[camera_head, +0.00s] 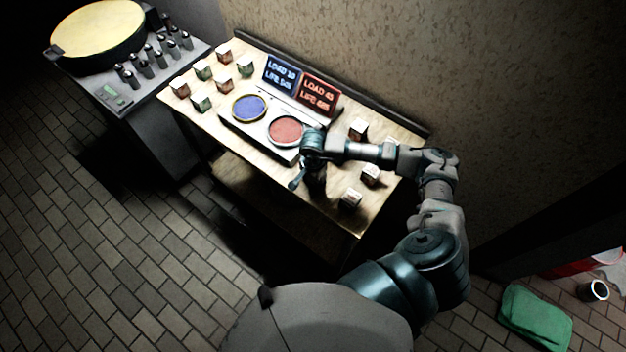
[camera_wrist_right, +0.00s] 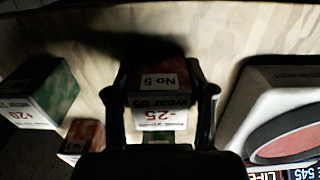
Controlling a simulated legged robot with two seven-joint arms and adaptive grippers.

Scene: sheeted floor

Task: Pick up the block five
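The block five (camera_wrist_right: 160,80), marked "No 5" and "-25", sits between the two fingers of my right gripper (camera_wrist_right: 160,88) in the right wrist view. The fingers lie close along its left and right sides; whether they press on it I cannot tell. In the head view my right gripper (camera_head: 315,183) points down over the front part of the wooden table (camera_head: 262,178), right of the red dish. The block there is hidden by the gripper. My left gripper is not in view.
A "+20" block (camera_wrist_right: 42,92) stands left of the fingers, with another partly hidden block (camera_wrist_right: 80,138) below it. The device with blue (camera_head: 249,107) and red (camera_head: 286,130) dishes is close by. More blocks (camera_head: 351,198) stand at the table's right end.

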